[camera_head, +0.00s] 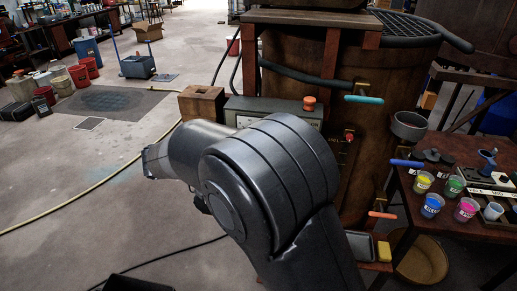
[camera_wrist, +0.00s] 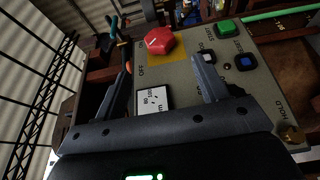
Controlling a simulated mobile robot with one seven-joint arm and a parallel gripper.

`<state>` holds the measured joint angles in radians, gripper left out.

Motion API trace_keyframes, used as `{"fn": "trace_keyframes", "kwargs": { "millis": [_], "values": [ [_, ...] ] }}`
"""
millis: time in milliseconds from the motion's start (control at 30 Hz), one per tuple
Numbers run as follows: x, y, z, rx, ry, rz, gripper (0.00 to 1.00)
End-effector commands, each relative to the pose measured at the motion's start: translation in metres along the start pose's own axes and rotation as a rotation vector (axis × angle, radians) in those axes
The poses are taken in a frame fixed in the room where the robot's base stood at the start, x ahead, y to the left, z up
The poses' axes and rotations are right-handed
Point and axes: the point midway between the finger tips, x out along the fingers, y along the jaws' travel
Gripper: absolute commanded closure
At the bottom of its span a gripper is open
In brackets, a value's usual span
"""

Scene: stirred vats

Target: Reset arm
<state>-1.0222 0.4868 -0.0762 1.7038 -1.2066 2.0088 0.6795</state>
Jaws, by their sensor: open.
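My arm fills the middle of the head view, and my gripper is hidden there. In the wrist view my gripper (camera_wrist: 162,62) is open, with its two dark fingers apart and nothing between them. The fingers point at a grey control panel (camera_wrist: 185,70) with a red knob (camera_wrist: 160,40), a green button (camera_wrist: 229,27) and a blue button (camera_wrist: 245,62). A small white dial (camera_wrist: 155,98) shows between the fingers. I cannot tell whether the fingertips touch the panel. In the head view a grey-green box (camera_head: 250,104) with an orange-red knob (camera_head: 309,103) stands behind my arm.
A brown vat (camera_head: 375,130) stands behind my arm, with a teal-handled valve (camera_head: 363,99) on it. A table (camera_head: 425,215) with several paint cups stands at the right. A yellow hose (camera_head: 90,196) crosses the floor at the left, where the floor is mostly open.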

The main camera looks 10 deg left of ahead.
Motion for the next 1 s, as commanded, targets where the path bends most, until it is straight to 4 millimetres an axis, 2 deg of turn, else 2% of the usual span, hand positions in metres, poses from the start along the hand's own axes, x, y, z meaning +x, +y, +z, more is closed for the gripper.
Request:
{"fn": "trace_keyframes", "kwargs": {
  "millis": [400,533,633,767,900,1000],
  "values": [
    [-0.003,0.000,0.000,0.000,-0.001,0.000,0.33],
    [0.009,0.002,0.003,-0.011,-0.016,-0.029,0.33],
    [0.037,0.004,0.011,-0.041,-0.049,-0.108,0.33],
    [0.086,0.004,0.032,-0.086,-0.102,-0.268,0.33],
    [0.130,0.000,0.061,-0.114,-0.145,-0.452,0.33],
    [0.155,-0.004,0.085,-0.114,-0.166,-0.588,0.33]
  ]
}}
